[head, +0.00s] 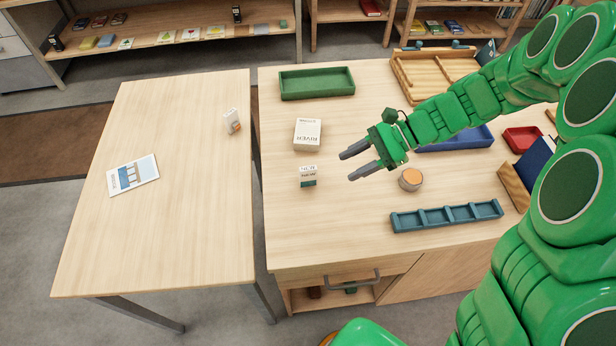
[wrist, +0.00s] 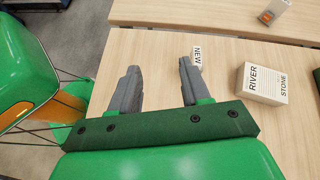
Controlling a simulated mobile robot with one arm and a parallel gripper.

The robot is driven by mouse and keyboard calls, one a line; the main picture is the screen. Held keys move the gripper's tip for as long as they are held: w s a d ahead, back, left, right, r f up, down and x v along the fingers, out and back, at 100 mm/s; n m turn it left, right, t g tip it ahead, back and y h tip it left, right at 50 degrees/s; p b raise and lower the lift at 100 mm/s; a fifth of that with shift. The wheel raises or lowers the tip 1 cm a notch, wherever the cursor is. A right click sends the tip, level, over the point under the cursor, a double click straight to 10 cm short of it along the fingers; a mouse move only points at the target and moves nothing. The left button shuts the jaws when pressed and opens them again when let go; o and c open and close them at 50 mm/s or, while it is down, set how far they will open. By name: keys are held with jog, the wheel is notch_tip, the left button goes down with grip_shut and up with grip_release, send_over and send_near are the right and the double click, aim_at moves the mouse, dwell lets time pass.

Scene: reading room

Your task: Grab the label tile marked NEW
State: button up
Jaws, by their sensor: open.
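The label tile marked NEW (head: 308,171) stands upright on the right-hand table, a small white face above a dark green foot. In the wrist view the NEW tile (wrist: 197,55) shows just beyond the tip of the right finger, which hides its lower part. My gripper (head: 350,164) is open and empty, to the right of the tile and pointing left towards it. In the wrist view my gripper's fingers (wrist: 158,66) are spread with bare tabletop between them.
A white RIVER STONE box (head: 307,134) sits behind the tile. A round orange-topped jar (head: 410,179) and a blue divided tray (head: 446,215) lie to the right. A green tray (head: 317,83) is at the back. A gap separates the left table (head: 170,190); the front-left tabletop is clear.

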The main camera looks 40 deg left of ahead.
aim_at(302, 173)
jog(key=a+f+m, duration=0.1)
jog(key=a+f, duration=0.1)
jog(key=w+a+f+y, duration=0.1)
jog(key=a+f, duration=0.2)
jog(key=a+f+m+g, duration=0.1)
jog(key=a+f, duration=0.1)
jog(key=shift+w+a+f+m+y, duration=0.2)
jog(key=shift+a+m+y, duration=0.1)
jog(key=shift+a+y, duration=0.1)
jog(key=shift+f+x, duration=0.2)
jog(key=shift+x, duration=3.65)
jog(key=shift+c, duration=0.2)
grip_shut()
